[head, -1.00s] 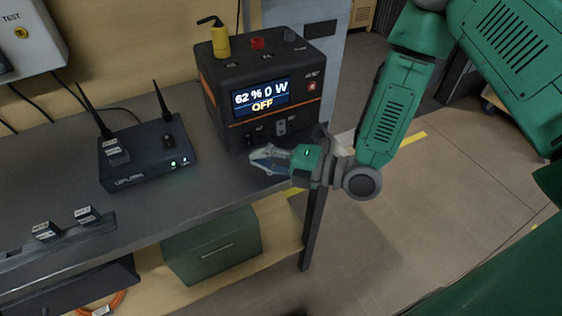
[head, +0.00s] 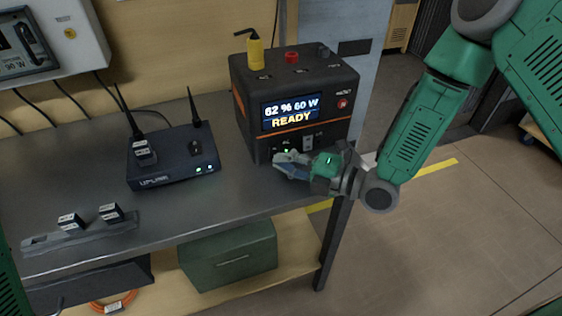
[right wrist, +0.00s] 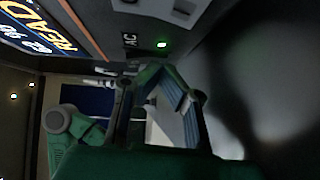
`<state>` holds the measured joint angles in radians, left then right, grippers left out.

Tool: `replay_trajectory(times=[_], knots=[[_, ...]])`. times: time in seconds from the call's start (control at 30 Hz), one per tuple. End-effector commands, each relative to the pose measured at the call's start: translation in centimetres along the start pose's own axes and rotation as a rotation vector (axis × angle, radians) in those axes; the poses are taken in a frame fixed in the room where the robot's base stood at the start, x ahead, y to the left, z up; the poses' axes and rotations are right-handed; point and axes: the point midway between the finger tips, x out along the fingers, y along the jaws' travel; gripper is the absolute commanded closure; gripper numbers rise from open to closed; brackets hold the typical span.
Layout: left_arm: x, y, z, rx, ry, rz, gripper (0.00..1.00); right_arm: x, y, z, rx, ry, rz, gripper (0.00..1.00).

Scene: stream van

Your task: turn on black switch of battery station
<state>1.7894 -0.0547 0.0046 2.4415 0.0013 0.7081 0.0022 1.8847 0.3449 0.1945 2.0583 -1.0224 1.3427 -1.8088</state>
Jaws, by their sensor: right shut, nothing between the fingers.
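The battery station (head: 245,125) is a black box with orange trim at the table's back right corner. Its display (head: 291,112) reads 62 %, 60 W and READY. A green light glows on its lower front by the AC label; in the right wrist view the light (right wrist: 161,45) shows clearly. The black switch itself is hard to make out behind my fingers. My right gripper (head: 288,166) is shut and empty, its fingertips close to the lower front of the station. I cannot tell whether they touch it. My left gripper is out of view.
A black router (head: 172,160) with two antennas stands left of the station. A strip with two small blocks (head: 82,230) lies at the front left. A yellow bottle-like piece (head: 254,52) and a red knob (head: 291,57) top the station. Floor right of the table is clear.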

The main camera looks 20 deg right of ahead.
Motion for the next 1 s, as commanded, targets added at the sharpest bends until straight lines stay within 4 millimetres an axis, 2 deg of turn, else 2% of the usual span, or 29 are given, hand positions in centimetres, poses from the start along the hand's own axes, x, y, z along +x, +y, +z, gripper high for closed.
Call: replay_trajectory(times=[0.17, 0.5, 0.6, 0.8, 1.0], knots=[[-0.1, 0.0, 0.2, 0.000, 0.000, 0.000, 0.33, -1.6, 0.0, 0.1, -0.002, -0.003, 0.000, 1.00], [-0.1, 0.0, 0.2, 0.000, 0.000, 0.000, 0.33, -8.6, -0.1, 0.0, 0.000, -0.002, -0.003, 1.00], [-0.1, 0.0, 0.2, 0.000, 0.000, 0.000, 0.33, -10.2, -0.1, 0.0, 0.000, -0.002, -0.003, 1.00], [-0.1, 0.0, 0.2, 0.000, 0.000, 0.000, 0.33, -11.7, -0.1, -0.1, -0.001, 0.000, -0.001, 1.00], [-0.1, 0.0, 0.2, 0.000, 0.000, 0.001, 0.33, -11.8, -0.1, -0.1, -0.001, 0.001, -0.002, 1.00]])
